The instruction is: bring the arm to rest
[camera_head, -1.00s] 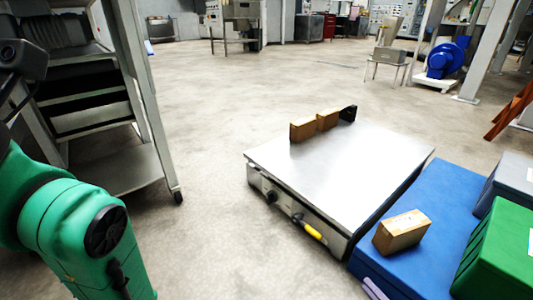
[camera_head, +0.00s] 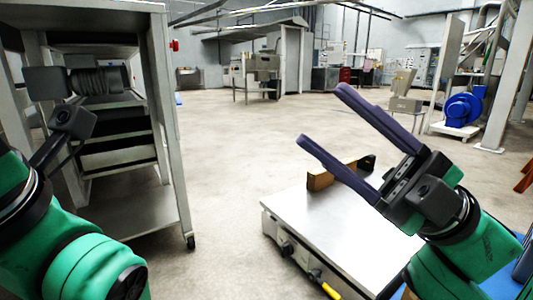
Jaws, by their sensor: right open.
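My right gripper (camera_head: 321,115) is raised in the right half of the head view, pointing up and left. Its two long purple-blue fingers are spread apart with nothing between them. In the picture its lower finger passes in front of the brown blocks on the steel-topped unit. My left arm (camera_head: 75,262) is green and stands at the lower left. A black camera on a bracket (camera_head: 72,120) sticks up from its wrist. The fingers of my left gripper do not show.
A low steel-topped unit (camera_head: 325,225) with knobs and a yellow handle stands below my right gripper. A brown block (camera_head: 320,180) stands at its back edge. A grey rack (camera_head: 165,130) on casters stands at the left. Open floor (camera_head: 225,160) lies between them.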

